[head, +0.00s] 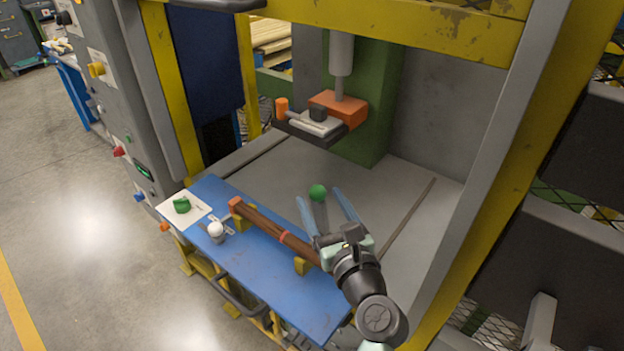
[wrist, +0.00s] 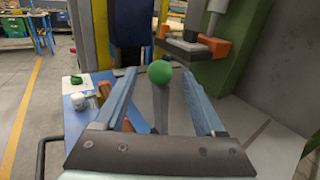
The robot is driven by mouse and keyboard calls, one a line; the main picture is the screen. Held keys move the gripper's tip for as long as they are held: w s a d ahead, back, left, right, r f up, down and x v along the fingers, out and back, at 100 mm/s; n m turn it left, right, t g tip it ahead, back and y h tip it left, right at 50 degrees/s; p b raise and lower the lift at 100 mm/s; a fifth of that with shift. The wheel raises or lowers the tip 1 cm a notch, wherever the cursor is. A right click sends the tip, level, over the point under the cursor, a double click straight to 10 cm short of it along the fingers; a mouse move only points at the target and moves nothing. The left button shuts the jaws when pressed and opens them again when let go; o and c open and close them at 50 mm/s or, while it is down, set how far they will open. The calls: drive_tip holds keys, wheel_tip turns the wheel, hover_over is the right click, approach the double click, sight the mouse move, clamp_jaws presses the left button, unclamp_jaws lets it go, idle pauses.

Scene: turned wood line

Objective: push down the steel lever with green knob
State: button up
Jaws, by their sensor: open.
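The steel lever (wrist: 160,106) with its green knob (wrist: 160,72) stands roughly upright in the wrist view. In the head view the green knob (head: 318,192) shows near the tips of my gripper (head: 322,194), and the lever runs down from it. My gripper is open. Its two blue fingers lie on either side of the lever in the wrist view (wrist: 160,82), with clear gaps on both sides. I cannot tell whether anything touches the lever. The lever's base is hidden behind my gripper.
A blue table (head: 250,262) carries a brown wooden bar (head: 270,228) on yellow rests, a green knob on a white plate (head: 190,210) and a white ball-topped control (head: 216,230). A press head (head: 322,122) hangs behind. A yellow-framed post (head: 535,120) stands right.

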drive_tip(key=x, duration=0.6)
clamp_jaws()
idle(0.3)
idle(1.1)
